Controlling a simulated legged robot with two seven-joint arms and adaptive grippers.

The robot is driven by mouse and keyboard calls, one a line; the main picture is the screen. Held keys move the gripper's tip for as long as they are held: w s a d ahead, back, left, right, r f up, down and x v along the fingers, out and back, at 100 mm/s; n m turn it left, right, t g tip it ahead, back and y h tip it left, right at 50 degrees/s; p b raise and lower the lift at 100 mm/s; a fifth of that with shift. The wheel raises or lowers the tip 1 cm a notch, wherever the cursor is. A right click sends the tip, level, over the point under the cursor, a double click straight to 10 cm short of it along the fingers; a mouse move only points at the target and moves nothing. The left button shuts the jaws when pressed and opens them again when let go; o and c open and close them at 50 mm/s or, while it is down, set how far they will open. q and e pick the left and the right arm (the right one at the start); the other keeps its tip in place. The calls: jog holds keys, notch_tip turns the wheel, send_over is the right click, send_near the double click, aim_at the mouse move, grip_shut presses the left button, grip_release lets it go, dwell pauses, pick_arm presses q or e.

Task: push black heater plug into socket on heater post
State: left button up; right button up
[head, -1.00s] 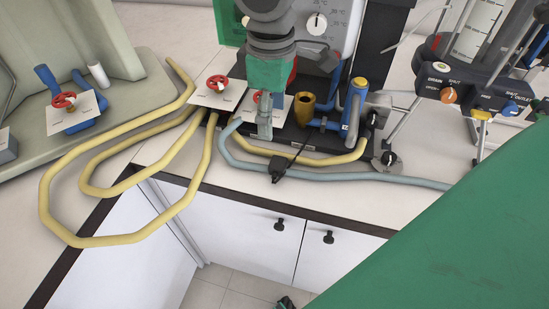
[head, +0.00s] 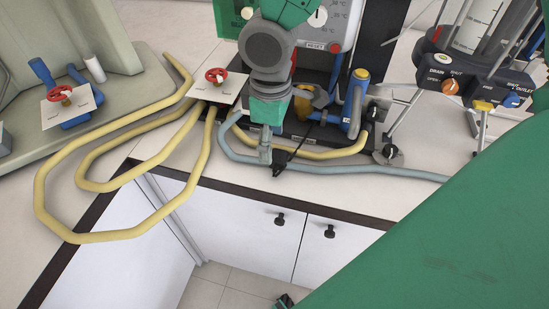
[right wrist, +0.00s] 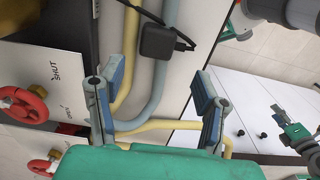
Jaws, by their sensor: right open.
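The black plug (right wrist: 158,40) hangs on a dark cable over the grey-blue hose in the right wrist view, beyond and between my fingers. In the head view, its dark shape (head: 278,171) shows just right of my fingertips at the bench's front edge. My right gripper (head: 265,155) is open above the hoses; both fingers also show in the right wrist view (right wrist: 158,90), with nothing between them. A blue upright (head: 354,108) with a yellow top stands to the right. I cannot tell which part is the heater post, and no socket opening is clear.
Yellow hoses (head: 136,232) loop over the bench edge at left. A grey-blue hose (head: 335,168) runs along the front. A red valve (head: 217,76) on a white card sits left of my gripper. A black valve unit (head: 470,80) stands at right. White cupboards (head: 240,225) are below.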

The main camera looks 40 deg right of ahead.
aim_at(280, 154)
jog(key=f, duration=0.1)
jog(key=d+f, duration=0.1)
jog(key=f, duration=0.1)
jog(key=d+f, duration=0.1)
jog(key=f, duration=0.1)
jog(key=shift+s+b, duration=0.3)
jog(key=shift+b, duration=0.05)
jog(key=shift+d+f, duration=0.15)
jog(key=shift+f, duration=0.1)
jog(key=shift+a+r, duration=0.15)
jog(key=shift+a, duration=0.6)
jog(key=c, duration=1.2)
jog(key=shift+o, duration=0.2)
jog(key=shift+d, duration=0.4)
jog(key=shift+r, duration=0.1)
jog(key=r+p, duration=0.1)
jog(key=r, duration=0.8)
jog(key=shift+a+r+p, duration=0.2)
jog(key=shift+p, duration=0.15)
jog(key=shift+r, duration=0.15)
pick_arm(q)
jog(key=shift+d+r, duration=0.35)
jog(key=shift+r, duration=0.15)
pick_arm(e)
jog(key=shift+d, duration=0.1)
